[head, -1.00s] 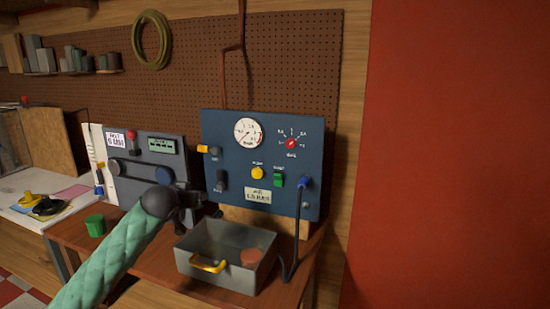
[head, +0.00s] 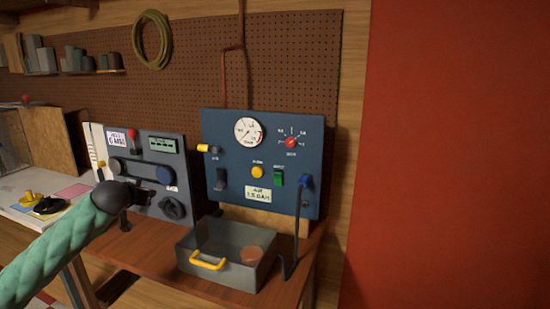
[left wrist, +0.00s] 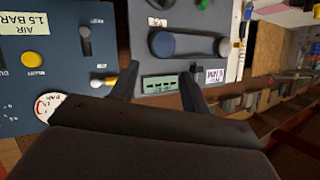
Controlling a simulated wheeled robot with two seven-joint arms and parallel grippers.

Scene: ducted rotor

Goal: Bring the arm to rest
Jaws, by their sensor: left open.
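My left arm comes in from the left in the head view, with its green padded sleeve and dark wrist. My left gripper (head: 138,192) is in front of the lower part of the grey panel (head: 150,165). In the left wrist view the two dark fingers of the left gripper (left wrist: 160,85) stand apart, with nothing held between them. The grey panel, with its belt and two pulleys (left wrist: 188,46), shows beyond the fingers. My right gripper is not in view.
A blue panel (head: 230,170) with a gauge and switches stands right of the grey panel. A grey tray (head: 222,275) with a yellow handle sits on the wooden bench (head: 170,262), holding a round reddish-brown piece. A blue-ended cable hangs beside it. A white table (head: 15,190) is at left.

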